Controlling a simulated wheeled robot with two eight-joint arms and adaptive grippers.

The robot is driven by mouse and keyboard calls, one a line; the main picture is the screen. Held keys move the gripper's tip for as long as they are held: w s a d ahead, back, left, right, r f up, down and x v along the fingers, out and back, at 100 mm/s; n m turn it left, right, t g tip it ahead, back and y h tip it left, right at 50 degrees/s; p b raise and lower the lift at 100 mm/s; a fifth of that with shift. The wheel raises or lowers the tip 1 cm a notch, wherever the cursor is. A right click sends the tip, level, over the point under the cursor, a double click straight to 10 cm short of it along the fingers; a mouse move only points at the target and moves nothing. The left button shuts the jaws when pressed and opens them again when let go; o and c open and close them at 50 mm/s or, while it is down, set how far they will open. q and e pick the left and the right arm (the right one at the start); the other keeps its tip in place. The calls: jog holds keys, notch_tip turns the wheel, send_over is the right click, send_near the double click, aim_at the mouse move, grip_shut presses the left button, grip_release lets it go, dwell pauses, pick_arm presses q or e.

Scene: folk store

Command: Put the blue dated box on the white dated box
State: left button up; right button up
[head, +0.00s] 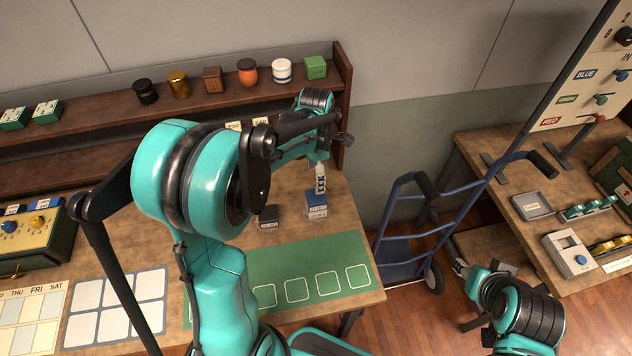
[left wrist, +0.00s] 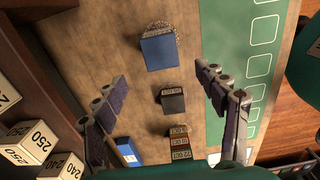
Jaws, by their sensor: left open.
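The blue box (head: 316,198) stands on the wooden counter, above the green mat; its front label is too small to read. A grainy, see-through edge shows around it. It also shows in the left wrist view (left wrist: 158,52), past the fingertips. My left gripper (head: 321,180) is just above the blue box, pointing down. A dark labelled box (head: 268,213) stands left of the blue box. I cannot pick out the white dated box. My right gripper (head: 460,267) is low at the right, its jaws unclear.
The green mat (head: 310,260) with white outlined squares lies in front. A shelf (head: 200,97) with jars runs behind. Cream boxes marked 250 (left wrist: 32,142) show in the left wrist view. A blue hand truck (head: 405,225) stands right of the counter.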

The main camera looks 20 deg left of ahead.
pick_arm(q)
jog(key=s+d+r+m+t, duration=0.3)
jog(key=s+m, duration=0.4)
jog(key=m, duration=0.5)
jog(key=s+d+r+m+t, duration=0.3)
jog(key=s+m, duration=0.5)
jog(key=m, duration=0.5)
notch_tip(320, 180, up, 2)
jog(key=shift+d+r+t, duration=0.2)
jog(key=shift+d+t, duration=0.1)
jog(key=shift+t, duration=0.3)
jog(key=shift+s+f, duration=0.1)
